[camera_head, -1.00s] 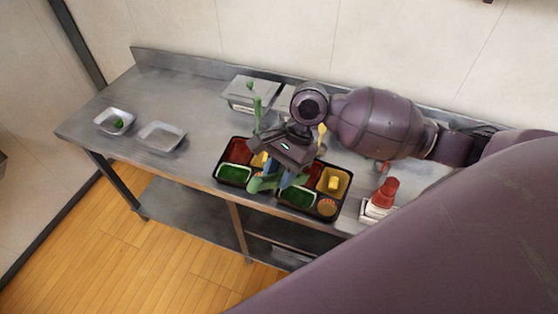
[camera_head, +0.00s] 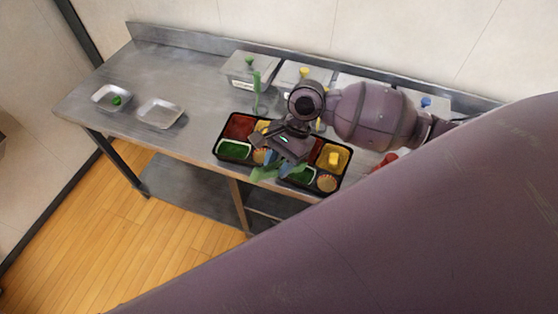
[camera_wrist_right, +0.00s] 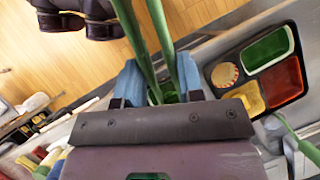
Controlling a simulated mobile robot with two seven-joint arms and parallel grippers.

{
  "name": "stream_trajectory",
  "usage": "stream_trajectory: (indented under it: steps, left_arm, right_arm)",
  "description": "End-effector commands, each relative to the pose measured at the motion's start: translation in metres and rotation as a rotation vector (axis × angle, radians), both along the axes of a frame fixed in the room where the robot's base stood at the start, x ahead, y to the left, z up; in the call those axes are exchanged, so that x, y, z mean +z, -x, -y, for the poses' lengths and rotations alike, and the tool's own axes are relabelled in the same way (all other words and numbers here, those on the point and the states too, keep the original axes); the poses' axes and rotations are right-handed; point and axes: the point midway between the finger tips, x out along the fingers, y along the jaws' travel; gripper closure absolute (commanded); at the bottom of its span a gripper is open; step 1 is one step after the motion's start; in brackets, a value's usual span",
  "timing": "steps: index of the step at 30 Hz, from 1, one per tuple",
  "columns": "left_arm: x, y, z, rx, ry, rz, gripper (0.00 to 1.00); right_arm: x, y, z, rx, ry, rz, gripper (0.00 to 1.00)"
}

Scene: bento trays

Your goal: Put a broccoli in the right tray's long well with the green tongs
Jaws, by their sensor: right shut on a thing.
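My right gripper (camera_head: 277,172) is shut on the green tongs (camera_wrist_right: 158,45). In the right wrist view the tongs' two green arms run up between the blue fingers (camera_wrist_right: 158,85); their tips are out of that frame. In the head view the tongs are over the front of the trays, partly hidden. The left tray (camera_head: 217,143) is black with red, green and yellow wells and a round item. The right tray (camera_head: 348,163) is partly hidden behind my gripper; its green long well (camera_head: 302,177) shows in part. A small green broccoli (camera_head: 116,101) sits in the far-left white dish (camera_head: 104,92).
An empty white dish (camera_head: 160,112) stands right of the broccoli dish. Lidded containers (camera_head: 241,70) line the back of the steel table (camera_head: 195,80). A green handle (camera_head: 256,90) stands upright behind the left tray.

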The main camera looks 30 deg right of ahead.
Motion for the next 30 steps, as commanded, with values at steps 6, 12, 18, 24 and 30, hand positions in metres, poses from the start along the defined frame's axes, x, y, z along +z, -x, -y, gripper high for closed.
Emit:
stream_trajectory:
  steps: [6, 12, 18, 24, 30]
  left_arm:
    - [0.000, 0.000, 0.000, 0.000, 0.000, 0.000, 0.57]
    - [0.000, 0.000, 0.000, 0.000, 0.000, 0.000, 0.57]
    - [0.000, 0.000, 0.000, 0.000, 0.000, 0.000, 0.57]
    - [0.000, 0.000, 0.000, 0.000, 0.000, 0.000, 0.57]
    - [0.000, 0.000, 0.000, 0.000, 0.000, 0.000, 0.57]
  right_arm:
    - [0.000, 0.000, 0.000, 0.000, 0.000, 0.000, 0.98]
    - [0.000, 0.000, 0.000, 0.000, 0.000, 0.000, 0.98]
    - [-0.004, 0.000, 0.000, -0.001, 0.000, 0.000, 0.98]
    - [-0.009, 0.000, 0.000, -0.001, 0.000, 0.000, 0.98]
    - [-0.014, 0.000, 0.000, -0.001, 0.000, 0.000, 0.98]
